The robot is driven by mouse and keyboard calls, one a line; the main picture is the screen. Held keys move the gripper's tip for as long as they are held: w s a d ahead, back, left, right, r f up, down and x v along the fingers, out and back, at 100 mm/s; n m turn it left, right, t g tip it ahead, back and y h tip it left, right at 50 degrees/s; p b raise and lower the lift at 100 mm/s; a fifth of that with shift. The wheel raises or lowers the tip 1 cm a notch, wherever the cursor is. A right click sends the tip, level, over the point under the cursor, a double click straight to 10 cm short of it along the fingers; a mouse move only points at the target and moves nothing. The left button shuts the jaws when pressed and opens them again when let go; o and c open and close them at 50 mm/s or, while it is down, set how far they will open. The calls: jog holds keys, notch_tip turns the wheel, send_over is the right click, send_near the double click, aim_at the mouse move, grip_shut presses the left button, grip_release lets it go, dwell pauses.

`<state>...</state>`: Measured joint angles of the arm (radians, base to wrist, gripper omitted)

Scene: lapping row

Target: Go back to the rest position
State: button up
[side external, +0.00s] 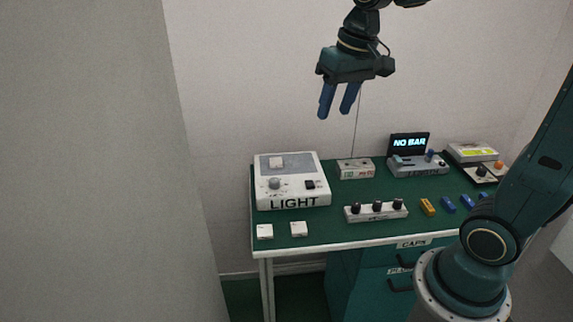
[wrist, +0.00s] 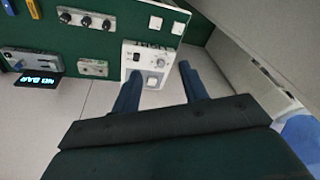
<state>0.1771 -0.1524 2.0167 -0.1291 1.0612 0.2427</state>
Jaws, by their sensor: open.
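My gripper (side external: 338,102) hangs high above the table, in front of the back wall. Its two blue fingers point down and stand apart, with nothing between them. In the wrist view my gripper (wrist: 160,90) also shows open, its fingers spread below the white light box. The table (side external: 330,225) with its green top lies well below the gripper, and nothing touches the fingers.
On the table stand a white box marked LIGHT (side external: 292,183), a strip with black knobs (side external: 376,212), a display reading NO BAR (side external: 409,143), and small white blocks (side external: 299,229). Yellow (side external: 427,207) and blue blocks lie at the right. The air around the gripper is clear.

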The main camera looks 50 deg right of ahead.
jog(key=s+a+f+n+t, duration=0.1)
jog(key=s+a, duration=0.1)
jog(key=s, duration=0.5)
jog(key=s+a+f+n+t, duration=0.1)
jog(key=s+n+t, duration=0.1)
jog(key=s, duration=0.5)
jog(key=shift+s+a+f, duration=0.15)
jog(key=shift+a+f, duration=0.1)
jog(key=shift+a, duration=0.1)
dwell(0.3)
